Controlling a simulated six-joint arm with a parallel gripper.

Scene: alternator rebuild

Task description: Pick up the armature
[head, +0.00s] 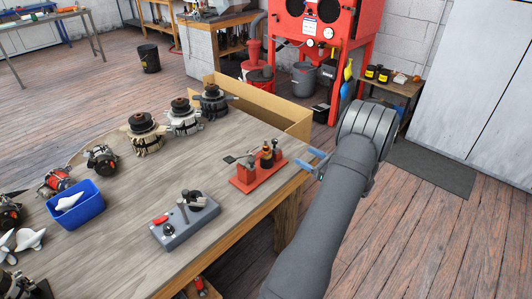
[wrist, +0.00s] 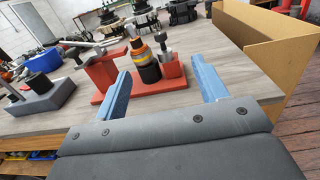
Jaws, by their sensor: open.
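The armature, as far as I can tell, is the upright dark cylinder with orange and yellow bands (wrist: 146,64) on a red stand. In the head view it (head: 266,160) is small, on the same red stand (head: 244,183) near the table's right edge. My gripper (head: 317,163) has blue fingers and hangs just right of the stand, by the table edge. In the wrist view my gripper (wrist: 161,74) is open and empty. Its fingers appear either side of the armature, which stands beyond them, apart from both. The armature's base is partly hidden.
A grey fixture (head: 184,221) sits in front of the stand. Alternator units (head: 145,135) and a blue bin (head: 76,205) stand on the left of the table (head: 110,262). A cardboard box (head: 262,103) adjoins the back edge.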

